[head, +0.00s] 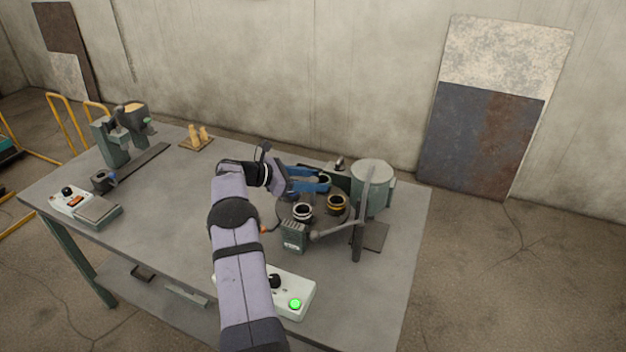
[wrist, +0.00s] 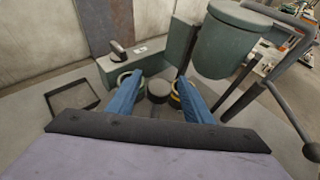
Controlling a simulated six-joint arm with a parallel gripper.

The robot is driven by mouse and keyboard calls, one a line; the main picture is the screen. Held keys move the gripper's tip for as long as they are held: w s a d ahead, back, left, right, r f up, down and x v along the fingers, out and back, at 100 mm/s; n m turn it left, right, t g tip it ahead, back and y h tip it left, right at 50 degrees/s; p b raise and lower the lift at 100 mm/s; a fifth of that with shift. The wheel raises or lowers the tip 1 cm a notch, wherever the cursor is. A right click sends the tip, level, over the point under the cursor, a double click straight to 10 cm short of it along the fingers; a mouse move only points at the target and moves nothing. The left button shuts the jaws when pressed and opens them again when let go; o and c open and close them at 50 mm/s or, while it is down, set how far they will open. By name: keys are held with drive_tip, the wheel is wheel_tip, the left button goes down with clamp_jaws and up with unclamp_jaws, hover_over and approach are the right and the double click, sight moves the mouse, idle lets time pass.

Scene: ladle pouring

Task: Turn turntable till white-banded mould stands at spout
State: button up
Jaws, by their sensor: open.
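The round grey turntable (head: 284,214) bears several small moulds. The white-banded mould (head: 303,211) stands upright at its front-left. The yellow-banded mould (head: 337,203) stands at its right and shows by the right finger in the wrist view (wrist: 176,93). A pale-green-banded mould (wrist: 124,80) stands by the left finger at the back. My gripper (wrist: 160,80) is open, its blue fingers low over the turntable on either side of a dark hub (wrist: 158,90). In the wrist view I cannot make out the white-banded mould. I cannot clearly make out the spout of the grey-green pot (head: 371,175).
A lever with a grey ball (wrist: 312,151) and an upright post (head: 360,215) stand right of the turntable. A control box with a lit green button (head: 295,304) lies in front. A switch box (head: 75,201) and a vessel stand (head: 113,143) are at the left. The table's middle is clear.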

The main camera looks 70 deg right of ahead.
clamp_jaws()
